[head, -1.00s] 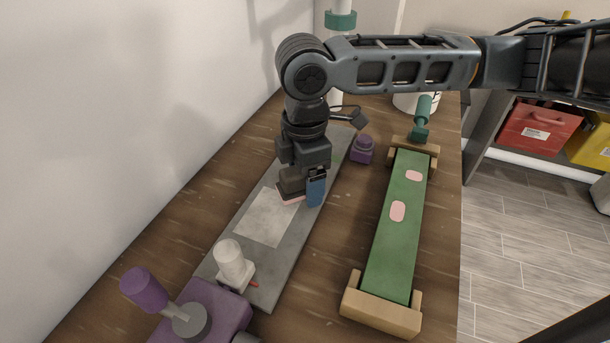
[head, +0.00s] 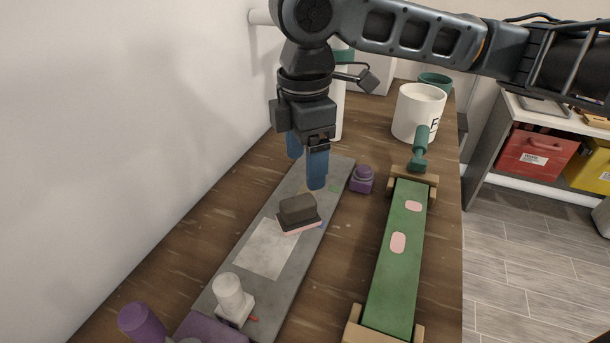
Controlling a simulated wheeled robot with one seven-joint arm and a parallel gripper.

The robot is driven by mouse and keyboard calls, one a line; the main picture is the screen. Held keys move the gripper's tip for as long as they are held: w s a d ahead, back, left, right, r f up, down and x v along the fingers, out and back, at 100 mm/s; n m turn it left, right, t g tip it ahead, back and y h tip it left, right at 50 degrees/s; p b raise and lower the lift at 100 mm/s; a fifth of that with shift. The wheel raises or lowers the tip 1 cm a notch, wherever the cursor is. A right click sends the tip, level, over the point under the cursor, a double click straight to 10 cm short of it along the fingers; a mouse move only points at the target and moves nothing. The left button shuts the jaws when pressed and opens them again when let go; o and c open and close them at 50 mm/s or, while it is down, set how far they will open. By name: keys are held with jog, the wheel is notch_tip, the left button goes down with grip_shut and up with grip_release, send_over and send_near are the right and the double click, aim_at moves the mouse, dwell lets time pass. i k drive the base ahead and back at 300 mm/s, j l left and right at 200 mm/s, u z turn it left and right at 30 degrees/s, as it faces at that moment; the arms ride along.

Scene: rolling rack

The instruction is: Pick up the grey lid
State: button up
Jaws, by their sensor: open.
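I cannot make out a clear grey lid in the head view. My gripper (head: 306,168) hangs above the far part of a long grey board (head: 262,288), with its two blue fingers apart and nothing visible between them. A dark brown block with a pink underside (head: 298,214) rests on the board, just in front of and below the fingers, apart from them. A pale square sheet (head: 265,249) lies on the board next to the block.
A white piece with a cylindrical knob (head: 230,297) and a purple knobbed object (head: 143,324) are at the near left. A small purple object (head: 362,179) stands right of the board. A green strip on wooden ends (head: 395,260), a white mug (head: 417,112) and the wall limit room.

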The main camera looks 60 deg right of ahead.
aim_at(417, 104)
jog(key=z, duration=1.7)
